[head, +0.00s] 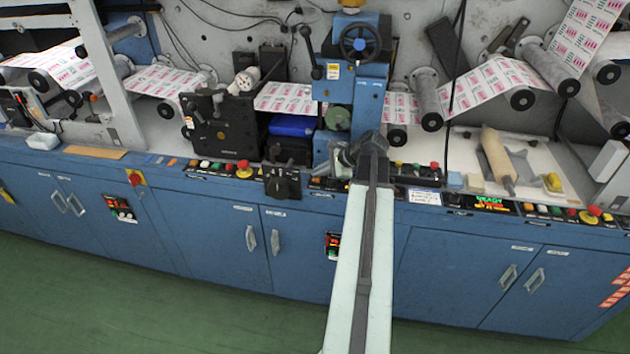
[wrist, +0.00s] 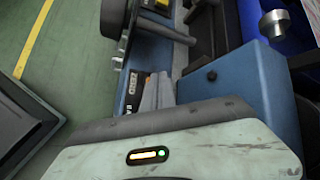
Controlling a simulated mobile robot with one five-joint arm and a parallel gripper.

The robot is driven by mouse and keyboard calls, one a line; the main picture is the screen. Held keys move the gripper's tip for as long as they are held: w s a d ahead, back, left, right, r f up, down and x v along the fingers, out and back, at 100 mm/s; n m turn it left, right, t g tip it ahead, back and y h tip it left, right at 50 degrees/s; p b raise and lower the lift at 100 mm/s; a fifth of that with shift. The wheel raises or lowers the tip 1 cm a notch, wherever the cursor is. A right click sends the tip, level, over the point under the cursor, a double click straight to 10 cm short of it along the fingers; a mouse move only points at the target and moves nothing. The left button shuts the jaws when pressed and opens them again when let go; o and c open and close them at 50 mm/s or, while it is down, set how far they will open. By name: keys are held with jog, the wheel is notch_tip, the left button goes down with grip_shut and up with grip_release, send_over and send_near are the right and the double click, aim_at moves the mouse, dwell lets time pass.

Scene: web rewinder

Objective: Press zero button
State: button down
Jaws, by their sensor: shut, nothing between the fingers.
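In the head view my gripper (head: 345,156) is at the machine's front ledge, partly hidden by my arm, just left of a row of buttons (head: 415,168).
A black control box (head: 282,182) juts out left of my gripper. A blue machine column (head: 357,85) with a handwheel (head: 361,42) stands behind it. Another row of lit buttons (head: 220,169) lies farther left. The green floor (head: 130,300) in front is clear.

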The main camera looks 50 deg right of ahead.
aim_at(319, 179)
jog(key=shift+f+b, duration=0.3)
jog(key=shift+f, duration=0.05)
jog(key=shift+r, duration=0.2)
jog(key=shift+r+p, duration=0.8)
jog(key=shift+p, duration=0.2)
notch_tip(319, 179, up, 5)
jog(key=p, duration=0.5)
jog(key=shift+r, duration=0.1)
dwell(0.4)
jog(key=shift+f, duration=0.2)
